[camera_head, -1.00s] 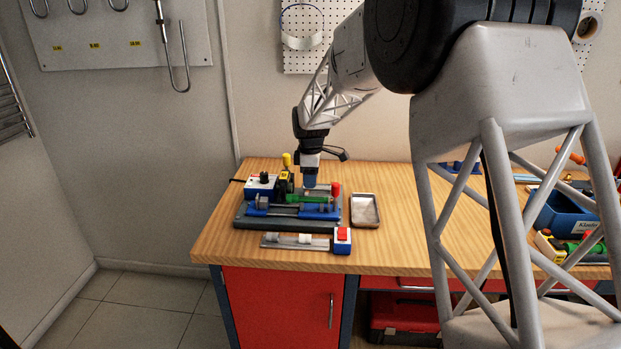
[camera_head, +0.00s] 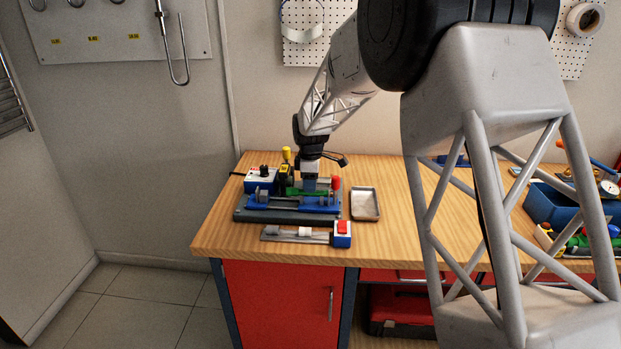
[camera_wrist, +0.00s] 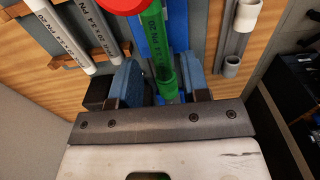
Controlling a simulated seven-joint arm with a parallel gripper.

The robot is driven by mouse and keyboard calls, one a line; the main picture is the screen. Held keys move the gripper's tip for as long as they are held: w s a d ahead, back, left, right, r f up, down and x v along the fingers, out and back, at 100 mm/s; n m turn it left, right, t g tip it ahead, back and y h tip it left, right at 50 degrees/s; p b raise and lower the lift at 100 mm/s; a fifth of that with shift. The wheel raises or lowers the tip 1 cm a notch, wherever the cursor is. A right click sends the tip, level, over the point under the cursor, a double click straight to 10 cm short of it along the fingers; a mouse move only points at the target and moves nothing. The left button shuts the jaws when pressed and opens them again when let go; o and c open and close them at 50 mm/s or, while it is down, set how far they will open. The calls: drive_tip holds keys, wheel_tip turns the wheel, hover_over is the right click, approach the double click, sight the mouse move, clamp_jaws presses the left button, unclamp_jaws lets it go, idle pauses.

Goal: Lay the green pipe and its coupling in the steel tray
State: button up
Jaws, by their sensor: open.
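The green pipe (camera_head: 294,191) lies along the blue fixture (camera_head: 290,206) on the bench. In the wrist view the green pipe (camera_wrist: 154,40) runs between the two blue finger pads, with visible gaps beside it. My gripper (camera_head: 310,185) points down over the pipe's right part; in the wrist view my gripper (camera_wrist: 164,78) is open around the pipe. I cannot clearly tell the coupling from the pipe. The steel tray (camera_head: 378,213) lies flat and empty just right of the fixture.
A red knob (camera_head: 336,183) stands close to my gripper's right. A white-and-blue box (camera_head: 262,181) and a yellow-topped post (camera_head: 286,154) are at left. A rail with a red-buttoned box (camera_head: 342,234) lies in front. A blue crate (camera_head: 549,204) stands far right.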

drive_tip(key=shift+f, duration=1.45)
drive_tip(key=c, duration=0.7)
clamp_jaws()
drive_tip(key=shift+r, duration=3.75)
drive_tip(key=shift+d, duration=0.1)
